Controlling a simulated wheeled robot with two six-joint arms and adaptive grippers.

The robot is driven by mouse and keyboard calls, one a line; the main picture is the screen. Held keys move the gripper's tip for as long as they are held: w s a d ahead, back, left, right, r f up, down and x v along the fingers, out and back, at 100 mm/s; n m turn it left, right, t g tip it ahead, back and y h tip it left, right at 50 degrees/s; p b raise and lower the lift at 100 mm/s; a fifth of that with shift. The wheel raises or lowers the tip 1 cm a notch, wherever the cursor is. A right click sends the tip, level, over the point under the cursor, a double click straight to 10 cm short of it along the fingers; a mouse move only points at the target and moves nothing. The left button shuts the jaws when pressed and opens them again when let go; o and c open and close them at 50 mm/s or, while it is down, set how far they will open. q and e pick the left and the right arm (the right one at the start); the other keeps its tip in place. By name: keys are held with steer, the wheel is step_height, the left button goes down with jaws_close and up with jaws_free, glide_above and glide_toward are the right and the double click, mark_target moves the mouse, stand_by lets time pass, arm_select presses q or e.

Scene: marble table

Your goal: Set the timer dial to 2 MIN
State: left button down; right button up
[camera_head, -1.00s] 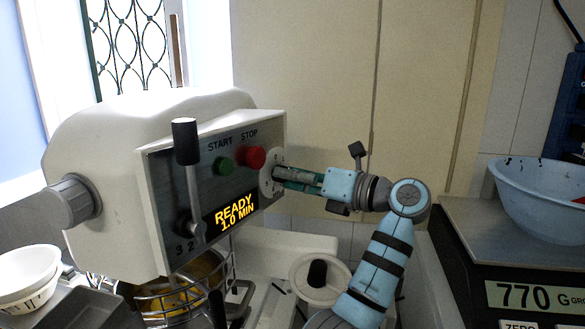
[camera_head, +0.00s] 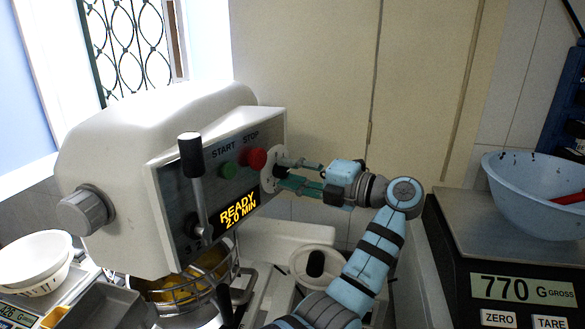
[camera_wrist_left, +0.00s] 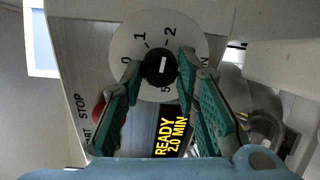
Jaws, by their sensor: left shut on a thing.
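The white mixer (camera_head: 150,130) has a tilted control panel with a display (camera_head: 238,212) that reads "READY 2.0 MIN". The round white timer dial plate (camera_head: 267,178) is at the panel's right end. In the left wrist view the plate (camera_wrist_left: 127,38) carries marks 0, 1, 2 and others partly covered. Its black knob (camera_wrist_left: 160,67) has a white line. My left gripper (camera_head: 285,174) reaches the dial from the right. In the left wrist view its green-padded fingers (camera_wrist_left: 158,75) are shut on the knob from both sides. My right gripper is not seen.
The green start button (camera_head: 227,170) and red stop button (camera_head: 255,159) sit beside the dial. A black-knobbed lever (camera_head: 191,155) stands at the panel's left. A scale (camera_head: 480,235) with a blue bowl (camera_head: 535,205) is at right. White bowls (camera_head: 36,258) are at lower left.

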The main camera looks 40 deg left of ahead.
arm_select(q)
steer(key=shift+r+m, duration=0.1)
steer(key=shift+m, duration=0.4)
steer(key=c, duration=1.2)
jaws_free()
steer(key=d, duration=0.4)
steer(key=w+d, duration=0.1)
steer(key=d, duration=0.3)
steer(key=w+d, duration=0.1)
steer(key=d, duration=0.3)
steer(key=shift+w+r, duration=0.15)
steer(key=shift+r, duration=0.05)
steer(key=shift+a, duration=0.2)
steer(key=shift+d, duration=0.1)
